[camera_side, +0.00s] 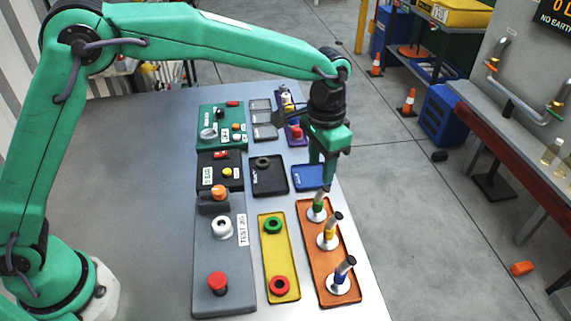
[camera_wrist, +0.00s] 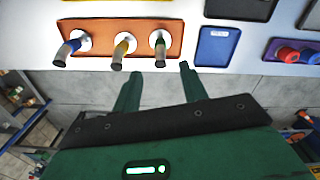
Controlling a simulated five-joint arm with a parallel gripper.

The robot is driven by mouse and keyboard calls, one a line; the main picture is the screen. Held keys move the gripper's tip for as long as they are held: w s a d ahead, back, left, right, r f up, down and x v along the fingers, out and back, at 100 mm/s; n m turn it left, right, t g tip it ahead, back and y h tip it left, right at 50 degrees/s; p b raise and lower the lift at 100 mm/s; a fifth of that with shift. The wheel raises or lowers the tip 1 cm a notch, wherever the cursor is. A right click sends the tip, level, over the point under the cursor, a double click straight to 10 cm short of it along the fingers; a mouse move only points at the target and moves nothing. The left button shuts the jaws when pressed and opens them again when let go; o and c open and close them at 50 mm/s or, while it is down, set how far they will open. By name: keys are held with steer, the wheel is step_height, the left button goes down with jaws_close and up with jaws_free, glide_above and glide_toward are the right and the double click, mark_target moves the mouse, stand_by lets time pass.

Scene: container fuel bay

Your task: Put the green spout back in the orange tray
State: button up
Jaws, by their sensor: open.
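The green spout (camera_side: 319,203) stands at the far end of the orange tray (camera_side: 311,245), on a white round base, with a dark tip. The yellow and blue spouts stand in the same tray. In the wrist view the green spout (camera_wrist: 160,44) is the rightmost of the three in the orange tray (camera_wrist: 90,24). My gripper (camera_side: 324,184) is open and empty, pointing down just above and beyond the green spout. In the wrist view my gripper's fingertips (camera_wrist: 159,70) are spread below the green spout's tip, with nothing between them.
A blue tray (camera_side: 308,177) lies just beyond the orange tray. A yellow tray (camera_side: 279,260) with a green and a red ring is to its left. A grey test panel (camera_side: 222,270) with knobs lies further left. The table's left part is clear.

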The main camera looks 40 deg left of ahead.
stand_by(0.4)
steer(key=s+a+r+n+t, duration=0.1)
steer(key=s+a+r, duration=0.45)
steer(key=a, duration=0.25)
steer(key=s+a+r+n+t, duration=0.2)
steer(key=s+a+r, duration=0.2)
steer(key=a+r, duration=0.3)
steer(key=s+a+f+n+t, duration=0.2)
steer(key=s+a, duration=0.8)
steer(key=s, duration=0.5)
steer(key=shift+a+f+n+t, duration=0.15)
steer(key=shift+a+n+t, duration=0.15)
steer(key=shift+a+n, duration=0.15)
